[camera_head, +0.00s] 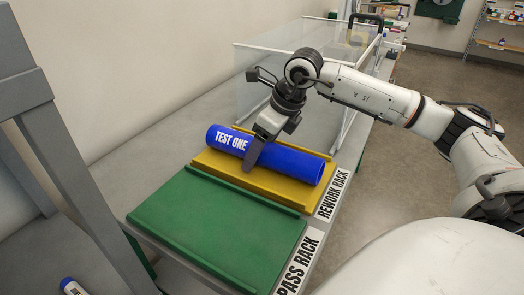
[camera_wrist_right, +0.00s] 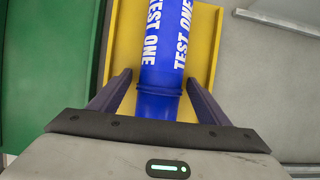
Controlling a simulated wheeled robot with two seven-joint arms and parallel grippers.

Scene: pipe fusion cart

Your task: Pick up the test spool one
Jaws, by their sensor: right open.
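The test spool one is a blue cylinder (camera_head: 292,163) with white "TEST ONE" lettering. It lies on its side in the yellow rework rack (camera_head: 215,163) on the bench. My right gripper (camera_head: 254,160) comes down over the middle of the spool from above. In the right wrist view the spool (camera_wrist_right: 165,75) runs between the two fingers of the open gripper (camera_wrist_right: 158,92), with a gap showing on each side. A raised ring on the spool shows between the fingers. My left gripper is not in view.
The green pass rack (camera_head: 215,220) is empty and sits in front of the yellow rack. A clear-walled enclosure (camera_head: 265,80) stands behind. A grey frame (camera_head: 75,150) rises at the left, with another blue cylinder (camera_head: 73,287) at the lower left.

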